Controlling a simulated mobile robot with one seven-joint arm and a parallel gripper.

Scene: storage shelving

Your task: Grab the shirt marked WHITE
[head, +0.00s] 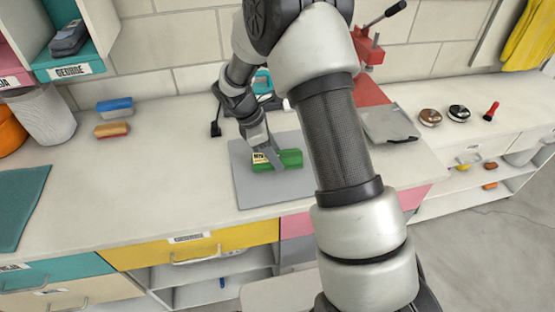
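No shirt marked WHITE can be made out in the head view. My gripper (270,156) is over a grey mat (245,192) on the bench, at a green block-like object (290,158) with a small yellow label on its left part. One finger shows against the green object; the other is hidden or too small to make out. I cannot tell whether the gripper is shut on it. A yellow cloth (528,38) hangs at the top right, cut off by the frame; no marking on it is visible.
A blue brush-like block (115,107) and an orange one (112,130) lie to the left. A red press-like tool (369,50) is at the back. Round tins (430,118) sit at right. Drawers (190,246) line the front.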

